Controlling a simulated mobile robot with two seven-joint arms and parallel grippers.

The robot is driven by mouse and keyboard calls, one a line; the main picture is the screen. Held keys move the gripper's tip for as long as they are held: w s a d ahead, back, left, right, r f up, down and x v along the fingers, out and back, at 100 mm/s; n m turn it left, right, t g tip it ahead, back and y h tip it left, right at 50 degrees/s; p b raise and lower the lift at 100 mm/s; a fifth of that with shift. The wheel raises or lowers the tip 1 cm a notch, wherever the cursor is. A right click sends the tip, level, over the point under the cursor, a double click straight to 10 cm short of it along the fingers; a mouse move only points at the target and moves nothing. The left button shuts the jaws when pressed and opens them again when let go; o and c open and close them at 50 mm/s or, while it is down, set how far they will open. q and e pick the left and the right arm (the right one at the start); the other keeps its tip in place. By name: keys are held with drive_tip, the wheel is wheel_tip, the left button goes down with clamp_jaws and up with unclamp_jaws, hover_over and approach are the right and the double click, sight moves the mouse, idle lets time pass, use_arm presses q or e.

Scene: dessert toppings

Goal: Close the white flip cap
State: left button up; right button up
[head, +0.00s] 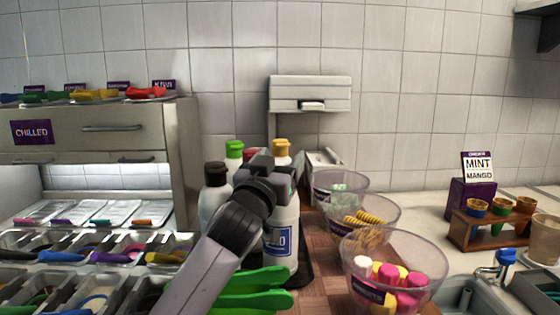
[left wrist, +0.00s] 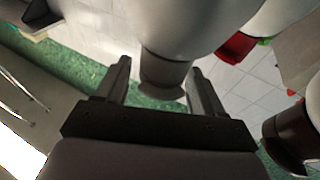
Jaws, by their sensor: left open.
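A white bottle with a blue label (head: 281,240) stands among other bottles in the middle of the head view. My left gripper (head: 272,170) is at its top and hides its cap there. My right gripper is not in view.
Bottles with black (head: 215,174), green (head: 234,149) and yellow (head: 281,148) caps crowd around the gripper. Clear bowls of toppings (head: 395,250) stand to the right. Topping trays (head: 70,246) and green handles (head: 255,285) lie at the left and front.

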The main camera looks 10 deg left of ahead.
use_arm(q)
drive_tip(key=v, duration=0.7)
drive_tip(key=shift+b, duration=0.35)
